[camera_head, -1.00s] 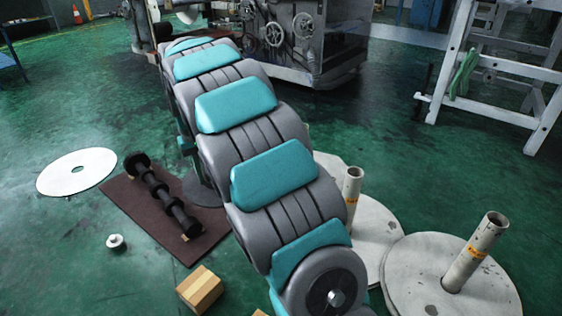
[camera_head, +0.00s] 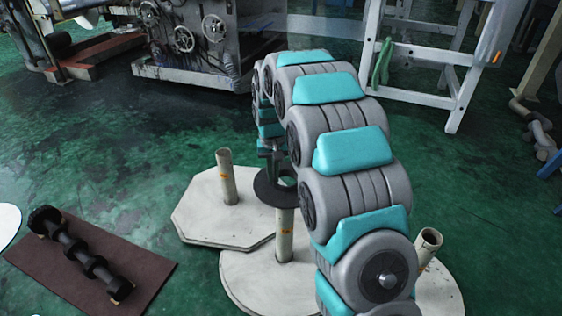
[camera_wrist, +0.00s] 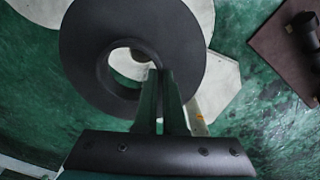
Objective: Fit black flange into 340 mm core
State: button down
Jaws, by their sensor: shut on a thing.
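My gripper (camera_head: 272,155) is shut on the black flange (camera_head: 268,196), a flat dark ring with a central hole. In the wrist view my fingers (camera_wrist: 161,78) pinch the flange (camera_wrist: 88,45) at the edge of its hole. In the head view the flange overlaps the top of the middle pale core (camera_head: 284,236), hiding its upper end. I cannot tell whether they touch. Another core (camera_head: 227,180) stands on an octagonal plate at the left. A third core (camera_head: 428,246) stands at the right, partly behind my arm.
A brown mat (camera_head: 140,268) with a black stepped shaft (camera_head: 80,256) lies at the lower left. A machine with handwheels (camera_head: 195,40) stands at the back. A white frame (camera_head: 425,50) stands behind my arm. Green floor is clear between mat and plates.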

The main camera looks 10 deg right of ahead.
jog(key=shift+w+d+r+p, duration=0.1)
jog(key=shift+d+p, duration=0.05)
jog(key=shift+p, duration=0.45)
jog(key=shift+f+m+p, duration=0.3)
jog(key=shift+f+p, duration=0.05)
jog(key=shift+a+f, duration=0.2)
jog(key=shift+f, duration=0.25)
jog(key=shift+f+b, duration=0.45)
jog(key=shift+f, duration=2.45)
jog(key=shift+f+b, duration=0.4)
jog(key=shift+f, duration=0.9)
jog(key=c, duration=0.9)
grip_release()
